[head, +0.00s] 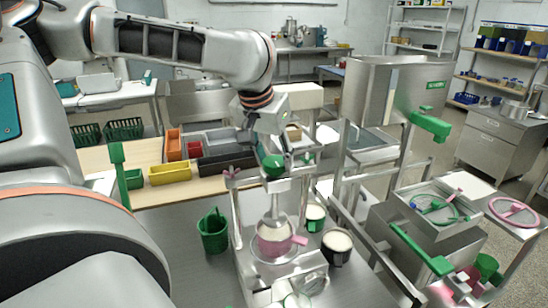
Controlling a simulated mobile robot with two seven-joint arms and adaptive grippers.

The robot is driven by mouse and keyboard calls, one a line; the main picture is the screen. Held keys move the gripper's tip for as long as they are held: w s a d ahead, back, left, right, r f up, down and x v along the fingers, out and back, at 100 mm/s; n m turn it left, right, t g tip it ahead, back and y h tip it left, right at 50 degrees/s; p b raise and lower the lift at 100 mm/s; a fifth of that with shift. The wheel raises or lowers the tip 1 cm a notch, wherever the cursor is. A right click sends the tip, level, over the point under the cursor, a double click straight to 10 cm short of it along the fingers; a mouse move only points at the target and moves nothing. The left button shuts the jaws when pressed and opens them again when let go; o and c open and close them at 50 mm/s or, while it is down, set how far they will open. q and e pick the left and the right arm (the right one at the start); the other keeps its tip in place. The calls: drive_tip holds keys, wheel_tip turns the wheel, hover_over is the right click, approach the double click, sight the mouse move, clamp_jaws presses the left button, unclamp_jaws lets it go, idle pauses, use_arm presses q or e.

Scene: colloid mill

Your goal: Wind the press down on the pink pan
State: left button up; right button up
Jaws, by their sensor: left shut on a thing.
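The press (278,207) is a pale metal frame with a plunger standing on the steel bench. A green knob (272,166) is at its top, and a pink star-shaped knob (231,173) is on its left post. The pink pan (276,242) sits in the press under the plunger, with pale contents and its handle to the right. I cannot tell whether the plunger touches the contents. My left gripper (264,147) reaches down from above and is shut on the green knob, its fingertips partly hidden. My right gripper is out of view.
A green mug (213,232) stands left of the press. A dark cup (336,246) and a green cup (314,217) stand close on its right. Colored bins (170,173) lie behind on a wooden top. A steel machine with a green handle (430,125) rises at right.

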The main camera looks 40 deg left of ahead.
use_arm(q)
drive_tip(key=m+h, duration=0.2)
drive_tip(key=m, duration=0.4)
drive_tip(key=shift+a, duration=0.15)
drive_tip(key=m+h, duration=0.1)
drive_tip(key=m, duration=0.2)
drive_tip(key=m+g+h, duration=0.1)
drive_tip(key=m, duration=0.2)
drive_tip(key=shift+w+a+m, duration=0.1)
drive_tip(key=shift+a+m, duration=0.05)
drive_tip(key=shift+m, duration=0.15)
drive_tip(key=m+g, duration=0.1)
drive_tip(key=m, duration=0.2)
drive_tip(key=m+g+h, duration=0.1)
drive_tip(key=m, duration=0.2)
drive_tip(key=shift+w+a+f+g+h, duration=0.1)
drive_tip(key=shift+g+h, duration=0.2)
drive_tip(key=shift+w+m+g, duration=0.1)
drive_tip(key=shift+m+g, duration=0.8)
drive_tip(key=shift+m, duration=1.7)
drive_tip(key=shift+f+m, duration=0.1)
drive_tip(key=shift+m, duration=0.5)
drive_tip(key=o, duration=1.1)
drive_tip(key=shift+w, duration=0.1)
drive_tip(key=shift+o, duration=0.2)
drive_tip(key=shift+r+n, duration=0.25)
drive_tip(key=shift+n, duration=0.25)
